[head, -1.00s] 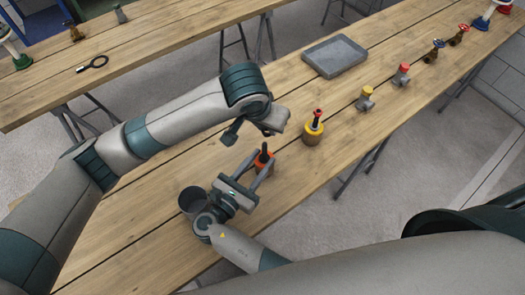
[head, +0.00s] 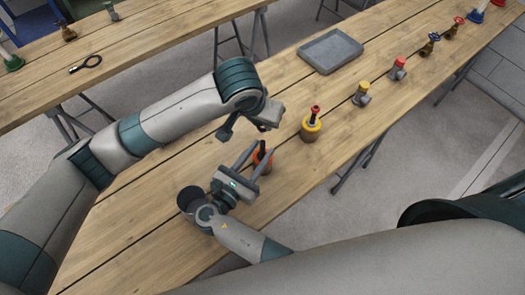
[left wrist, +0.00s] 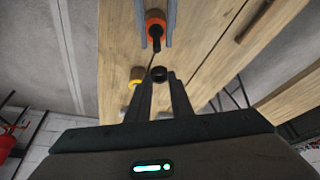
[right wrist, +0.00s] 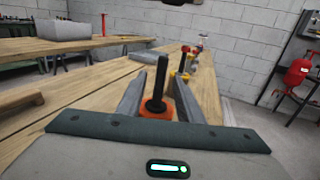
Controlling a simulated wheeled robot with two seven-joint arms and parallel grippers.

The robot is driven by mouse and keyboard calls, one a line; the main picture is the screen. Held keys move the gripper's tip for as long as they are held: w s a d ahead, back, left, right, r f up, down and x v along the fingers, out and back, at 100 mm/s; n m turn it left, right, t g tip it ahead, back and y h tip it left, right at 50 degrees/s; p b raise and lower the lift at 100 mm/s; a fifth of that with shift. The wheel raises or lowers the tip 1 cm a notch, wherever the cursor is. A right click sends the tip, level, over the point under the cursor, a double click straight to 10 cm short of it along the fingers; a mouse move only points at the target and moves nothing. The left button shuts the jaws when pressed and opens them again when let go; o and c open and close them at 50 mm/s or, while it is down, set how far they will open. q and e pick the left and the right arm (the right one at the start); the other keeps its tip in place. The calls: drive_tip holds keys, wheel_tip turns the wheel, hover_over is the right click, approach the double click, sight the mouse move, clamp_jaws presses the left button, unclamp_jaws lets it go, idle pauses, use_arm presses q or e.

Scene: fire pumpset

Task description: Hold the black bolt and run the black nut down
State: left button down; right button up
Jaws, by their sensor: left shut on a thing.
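The black bolt (right wrist: 157,82) stands upright in an orange-collared holder (right wrist: 156,112) on the bench. My right gripper (right wrist: 158,92) has its two fingers apart, one on each side of the bolt and holder, with a gap visible beside the bolt. In the left wrist view, these fingers flank the orange holder (left wrist: 156,19). My left gripper (left wrist: 160,80) is shut on the black nut (left wrist: 159,74), a small dark ring at its fingertips. The nut is apart from the bolt. In the head view, the left gripper (head: 260,125) hangs above the orange holder (head: 263,160).
A yellow holder with a red-topped part (head: 311,128) stands beyond the orange one. A grey tray (head: 331,51) and several valve fittings sit farther along the bench. Bare wood lies left of the tray.

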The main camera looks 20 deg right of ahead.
drive_tip(key=shift+x, duration=2.9)
clamp_jaws()
